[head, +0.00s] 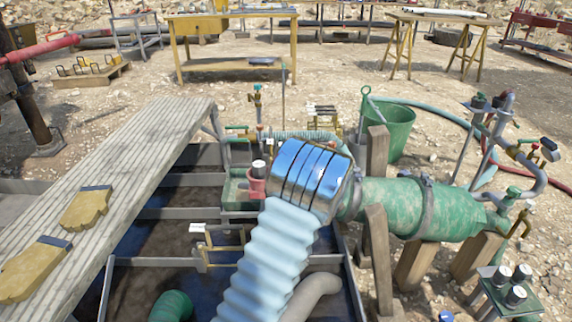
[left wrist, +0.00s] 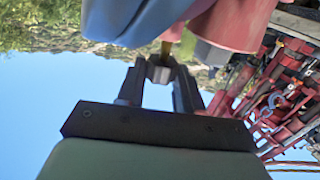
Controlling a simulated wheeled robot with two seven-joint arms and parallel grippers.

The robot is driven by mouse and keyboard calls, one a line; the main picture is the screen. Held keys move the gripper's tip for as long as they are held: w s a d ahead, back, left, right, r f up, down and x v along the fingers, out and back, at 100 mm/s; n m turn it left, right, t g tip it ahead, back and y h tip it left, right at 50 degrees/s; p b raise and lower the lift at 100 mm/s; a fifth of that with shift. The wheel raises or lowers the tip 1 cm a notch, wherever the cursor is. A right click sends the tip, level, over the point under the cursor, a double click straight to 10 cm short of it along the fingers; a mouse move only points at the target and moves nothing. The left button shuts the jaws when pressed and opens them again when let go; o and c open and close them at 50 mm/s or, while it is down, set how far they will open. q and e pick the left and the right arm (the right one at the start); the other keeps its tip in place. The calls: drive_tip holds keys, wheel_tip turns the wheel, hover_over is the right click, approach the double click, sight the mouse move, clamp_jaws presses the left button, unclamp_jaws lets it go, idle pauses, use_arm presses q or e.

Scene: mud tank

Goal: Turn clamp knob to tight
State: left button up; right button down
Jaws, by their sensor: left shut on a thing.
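In the left wrist view my left gripper (left wrist: 159,82) has its two dark fingers closed around a small grey faceted knob (left wrist: 158,69). In the head view a light-blue corrugated hose (head: 268,260) rises to a shiny banded metal coupling (head: 308,180) beside a green cylinder (head: 390,207). I cannot make out the knob or my left gripper in the head view. My right gripper is in neither view.
A plank walkway (head: 140,170) with yellow gloves (head: 85,207) runs along the left over the dark tank. A grey band (head: 427,208) circles the green cylinder, propped on wooden posts. A green bucket (head: 397,130) stands behind. Red pipework (left wrist: 290,110) is at right in the wrist view.

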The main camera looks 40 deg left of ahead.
use_arm(q)
drive_tip(key=m+t, duration=0.1)
drive_tip(key=m+t+h+b, duration=0.2)
drive_tip(key=t, duration=0.1)
drive_tip(key=shift+s+a+f, duration=0.15)
drive_tip(key=shift+s+f, duration=0.05)
drive_tip(key=shift+s, duration=0.1)
drive_tip(key=shift+r+m+t+h+b, duration=0.15)
drive_tip(key=shift+m+t+h+b, duration=0.75)
drive_tip(key=shift+m+t+h, duration=0.4)
drive_tip(key=shift+r, duration=0.1)
drive_tip(key=o, duration=1)
drive_tip(key=shift+o, duration=0.2)
